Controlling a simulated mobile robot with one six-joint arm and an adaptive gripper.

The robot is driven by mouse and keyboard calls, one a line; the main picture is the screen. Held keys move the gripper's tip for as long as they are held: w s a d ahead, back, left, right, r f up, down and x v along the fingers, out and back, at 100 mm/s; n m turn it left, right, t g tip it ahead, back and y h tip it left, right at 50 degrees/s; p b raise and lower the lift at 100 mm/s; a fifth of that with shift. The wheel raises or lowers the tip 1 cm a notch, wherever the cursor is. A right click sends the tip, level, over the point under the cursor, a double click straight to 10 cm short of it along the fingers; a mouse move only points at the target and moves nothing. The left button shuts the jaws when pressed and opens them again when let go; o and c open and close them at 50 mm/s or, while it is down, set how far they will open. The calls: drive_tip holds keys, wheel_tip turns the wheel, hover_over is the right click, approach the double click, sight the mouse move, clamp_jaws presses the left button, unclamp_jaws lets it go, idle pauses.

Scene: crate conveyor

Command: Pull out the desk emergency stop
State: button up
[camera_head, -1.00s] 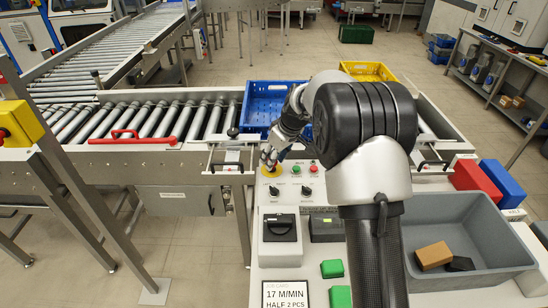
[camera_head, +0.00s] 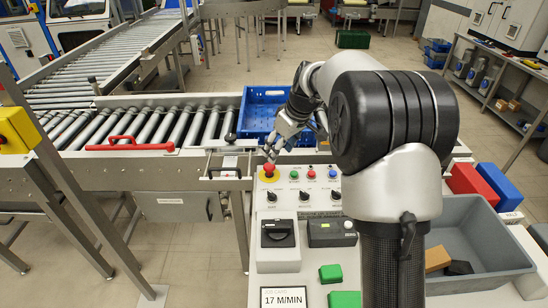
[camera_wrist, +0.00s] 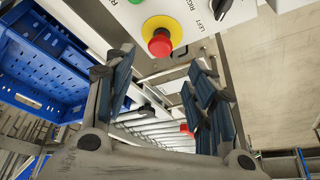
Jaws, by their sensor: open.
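The desk emergency stop (camera_head: 268,171) is a red mushroom button on a yellow round base at the back left of the white control panel. In the wrist view its red head (camera_wrist: 160,42) shows fully at the top, beyond my fingertips. My gripper (camera_head: 273,152) is just behind and above the button in the head view. In the wrist view my gripper (camera_wrist: 165,75) has its fingers spread wide with nothing between them. The fingers look apart from the button. Whether it is pressed in or pulled out I cannot tell.
Black selector knobs (camera_head: 304,192) and small coloured buttons sit right of the stop. A blue crate (camera_head: 256,112) is on the roller conveyor behind. A red handle (camera_head: 130,146) is at its edge. Another emergency stop (camera_head: 14,130) is at far left. A grey bin (camera_head: 488,282) stands at right.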

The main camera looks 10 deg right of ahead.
drive_tip(key=shift+v, duration=1.85)
drive_tip(key=s+a+r+m, duration=0.1)
drive_tip(key=s+r, duration=0.2)
drive_tip(key=s, duration=0.3)
drive_tip(key=s+a+r+m+h, duration=0.1)
drive_tip(key=s+r, duration=0.1)
drive_tip(key=s, duration=0.5)
drive_tip(key=s+a+r+m, duration=0.1)
drive_tip(key=s+r, duration=0.2)
drive_tip(key=s, duration=0.3)
drive_tip(key=s+f+m, duration=0.2)
drive_tip(key=s, duration=0.7)
drive_tip(key=s+f+m+h, duration=0.1)
drive_tip(key=s+f, duration=0.2)
drive_tip(key=s, duration=0.7)
drive_tip(key=shift+s+m+t+h, duration=0.3)
drive_tip(key=shift+m+t, duration=0.1)
drive_tip(key=shift+o, duration=0.4)
drive_tip(key=shift+d, duration=0.15)
